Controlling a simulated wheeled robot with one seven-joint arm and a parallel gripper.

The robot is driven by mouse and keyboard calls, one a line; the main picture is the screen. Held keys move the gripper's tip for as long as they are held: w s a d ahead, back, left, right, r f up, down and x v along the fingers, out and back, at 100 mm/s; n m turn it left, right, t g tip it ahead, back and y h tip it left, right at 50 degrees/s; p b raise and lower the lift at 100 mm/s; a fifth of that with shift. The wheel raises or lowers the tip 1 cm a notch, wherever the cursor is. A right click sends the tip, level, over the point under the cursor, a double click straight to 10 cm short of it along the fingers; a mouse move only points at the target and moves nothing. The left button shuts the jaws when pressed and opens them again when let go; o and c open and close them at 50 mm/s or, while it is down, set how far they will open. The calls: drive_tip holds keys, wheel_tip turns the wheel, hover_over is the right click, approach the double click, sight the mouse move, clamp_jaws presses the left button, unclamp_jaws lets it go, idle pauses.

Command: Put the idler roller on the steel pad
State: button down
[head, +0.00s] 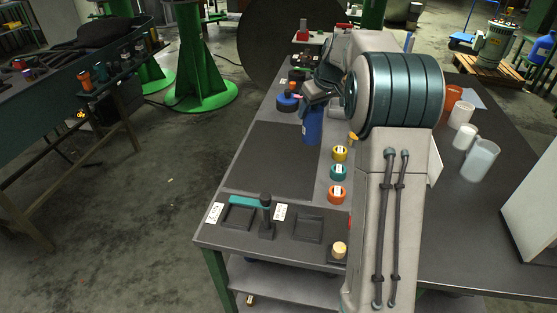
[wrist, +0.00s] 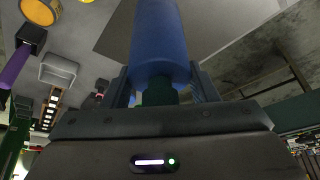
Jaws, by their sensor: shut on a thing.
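A blue cylinder (head: 311,125), which looks like the idler roller, is held over the right edge of the dark mat on the table. In the wrist view the blue roller (wrist: 160,45) fills the top middle, with a dark green end section between the fingers. My gripper (wrist: 160,90) is shut on that end section. In the head view my arm hides most of the gripper. Two low dark square pads lie at the table's front, a left pad (head: 239,217) and a right pad (head: 309,228). I cannot tell which one is the steel pad.
A teal-handled tool on a black post (head: 266,215) stands between the pads. Yellow (head: 339,153), teal (head: 338,172) and orange (head: 336,194) rings line up right of the dark mat (head: 262,158), which looks clear. White cups (head: 481,160) stand at the right.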

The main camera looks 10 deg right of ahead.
drive_tip(key=w+a+f+p, duration=0.3)
drive_tip(key=a+f, duration=0.8)
drive_tip(key=shift+w+f, duration=0.15)
drive_tip(key=shift+w, duration=0.25)
drive_tip(key=shift+f, duration=0.15)
drive_tip(key=c, duration=0.6)
unclamp_jaws()
drive_tip(key=shift+o, duration=0.2)
